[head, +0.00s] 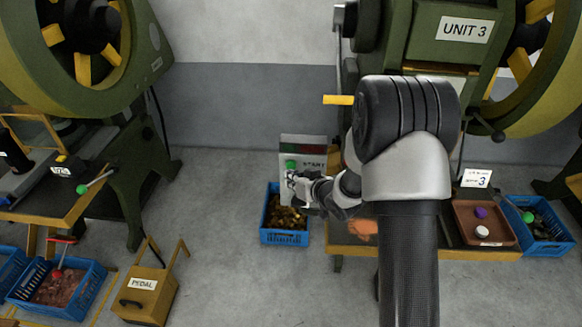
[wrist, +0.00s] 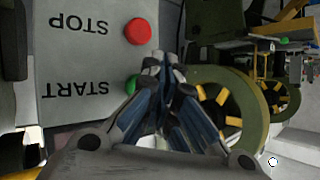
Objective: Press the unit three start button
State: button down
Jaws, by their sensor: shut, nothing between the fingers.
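The unit 3 machine (head: 430,37) rises behind my arm. A blue crate (head: 284,238) of brass-coloured pieces sits below the panel. A brown tray (head: 485,222) and another blue crate (head: 538,225) are at the right.

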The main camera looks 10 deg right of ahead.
jog(key=shift+w+d, duration=0.15)
jog(key=shift+w, duration=0.25)
jog(key=shift+w+d, duration=0.15)
jog(key=shift+w, duration=0.35)
dwell(0.8)
jog(key=shift+s, duration=0.1)
jog(key=shift+s+a, duration=0.3)
jog(key=shift+s, duration=0.5)
jog(key=s, duration=0.1)
jog(key=s+a, duration=0.1)
jog(key=s, duration=0.1)
jog(key=s+b, duration=0.1)
jog(key=shift+s+a, duration=0.3)
jog(key=shift+s, duration=0.1)
dwell(0.6)
